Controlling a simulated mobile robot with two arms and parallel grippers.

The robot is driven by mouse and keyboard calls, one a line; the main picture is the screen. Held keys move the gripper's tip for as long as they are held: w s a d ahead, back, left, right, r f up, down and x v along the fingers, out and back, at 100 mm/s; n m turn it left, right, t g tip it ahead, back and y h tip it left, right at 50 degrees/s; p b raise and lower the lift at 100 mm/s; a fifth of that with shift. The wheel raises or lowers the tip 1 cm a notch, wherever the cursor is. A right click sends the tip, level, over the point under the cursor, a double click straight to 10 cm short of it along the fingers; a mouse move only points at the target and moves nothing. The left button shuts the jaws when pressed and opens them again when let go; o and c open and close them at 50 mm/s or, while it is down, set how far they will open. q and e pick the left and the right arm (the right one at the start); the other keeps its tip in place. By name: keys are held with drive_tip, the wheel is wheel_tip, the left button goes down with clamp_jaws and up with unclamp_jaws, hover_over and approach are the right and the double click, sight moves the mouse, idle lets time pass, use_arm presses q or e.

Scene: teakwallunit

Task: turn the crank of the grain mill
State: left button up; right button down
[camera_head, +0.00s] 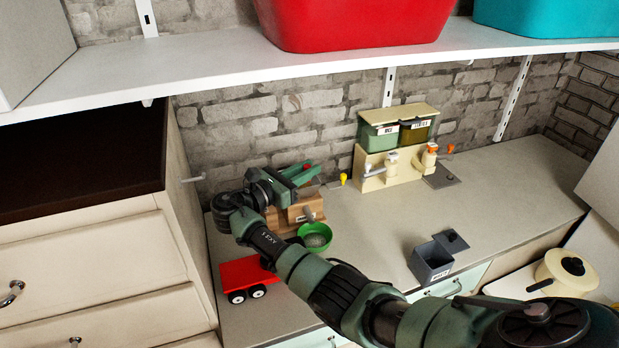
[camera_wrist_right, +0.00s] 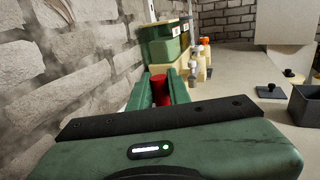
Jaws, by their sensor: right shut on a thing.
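The grain mill (camera_head: 308,204) is a small wooden box on the grey counter against the brick wall. My right arm and gripper cover much of it. My right gripper (camera_head: 308,173) is above the mill, its fingers reaching right. It is shut on the red crank knob, whose red end (camera_head: 307,167) shows between the fingers. In the right wrist view the red knob (camera_wrist_right: 160,88) stands between the two green fingers (camera_wrist_right: 162,92). The crank arm below the knob is hidden. My left gripper is not in view.
A green bowl (camera_head: 301,231) with grain sits in front of the mill, and a red toy truck (camera_head: 245,272) is nearby. A dispenser with two bins (camera_head: 372,175) stands to the right. A grey box (camera_head: 432,262) is near the front edge. A white shelf (camera_head: 225,62) hangs above.

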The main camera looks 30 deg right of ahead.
drive_tip(key=shift+w+a+r+m+g+b, duration=0.1)
drive_tip(key=shift+a+m+g+b, duration=0.1)
drive_tip(key=shift+m+g+b, duration=0.6)
drive_tip(key=shift+r, duration=0.1)
drive_tip(key=c, duration=1.3)
unclamp_jaws()
